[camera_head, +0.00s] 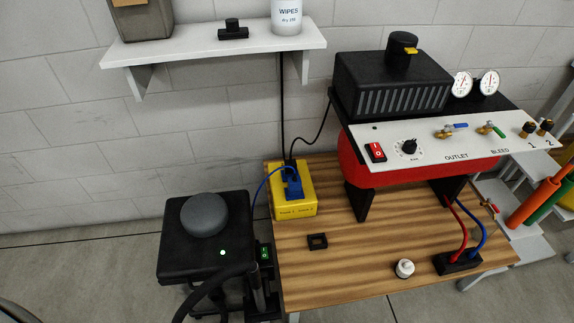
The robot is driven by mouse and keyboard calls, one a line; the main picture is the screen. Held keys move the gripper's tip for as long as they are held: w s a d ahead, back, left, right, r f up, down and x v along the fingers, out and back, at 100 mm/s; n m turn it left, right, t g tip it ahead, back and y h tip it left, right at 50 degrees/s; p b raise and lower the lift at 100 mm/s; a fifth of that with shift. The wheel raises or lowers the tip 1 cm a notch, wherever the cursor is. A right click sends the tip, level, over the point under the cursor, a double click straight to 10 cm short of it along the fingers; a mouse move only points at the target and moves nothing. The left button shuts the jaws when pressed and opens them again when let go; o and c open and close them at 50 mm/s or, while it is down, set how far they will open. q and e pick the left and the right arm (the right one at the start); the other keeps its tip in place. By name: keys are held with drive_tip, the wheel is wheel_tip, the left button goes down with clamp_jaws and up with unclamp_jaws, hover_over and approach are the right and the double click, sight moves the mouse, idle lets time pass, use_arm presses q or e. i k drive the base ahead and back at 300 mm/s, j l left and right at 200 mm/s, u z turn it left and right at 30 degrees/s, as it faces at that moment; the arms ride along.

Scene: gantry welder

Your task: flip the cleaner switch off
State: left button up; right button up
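A black box-shaped unit (178,243) with a grey dome (204,215) on top stands at the lower left, beside the wooden table. The rocker's exact position is too small to tell. Neither of my grippers is in view.
The wooden table (350,268) holds a yellow box (307,208) with a blue plug and a red-tanked compressor. Its white panel (470,142) has a separate red switch (376,152). A thick black hose (207,289) curves before the black unit. A wall shelf (215,47) hangs above.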

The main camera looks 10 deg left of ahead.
sight(264, 250)
drive_tip(key=k+j+z, duration=0.2)
drive_tip(key=j, duration=0.3)
drive_tip(key=k+j+z, duration=0.15)
drive_tip(key=j, duration=0.3)
drive_tip(key=k+j+z, duration=0.4)
drive_tip(key=k+j, duration=0.2)
drive_tip(key=j, duration=0.2)
